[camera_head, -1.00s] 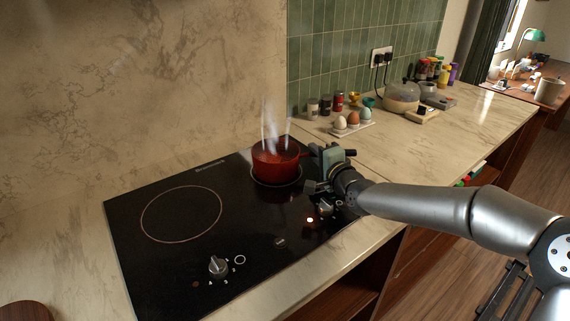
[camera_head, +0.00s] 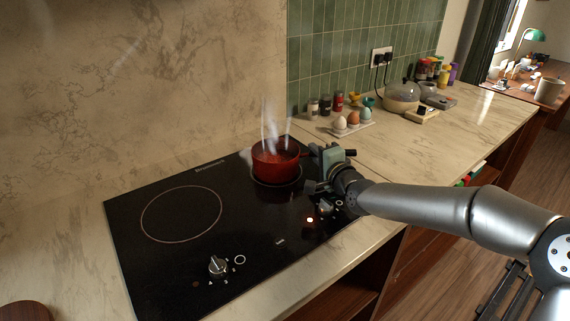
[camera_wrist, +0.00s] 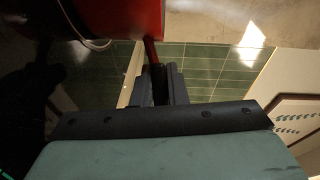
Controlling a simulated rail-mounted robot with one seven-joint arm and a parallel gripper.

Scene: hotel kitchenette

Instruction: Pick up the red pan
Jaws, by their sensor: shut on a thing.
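The red pan (camera_head: 276,163) sits upright on the far right burner of the black cooktop, with steam rising from it. Its handle points right, toward my gripper (camera_head: 318,160). In the wrist view, the pan's red side (camera_wrist: 110,18) fills the top left. There my gripper's dark fingers (camera_wrist: 160,82) are shut on the pan's thin red handle (camera_wrist: 151,52). In the head view, the gripper body hides part of the handle, and its dark end shows to the right. I cannot tell whether the pan touches the burner.
An egg holder (camera_head: 350,131), spice jars (camera_head: 325,106) and an egg cooker (camera_head: 402,96) stand to the right. The marble wall is close behind the pan.

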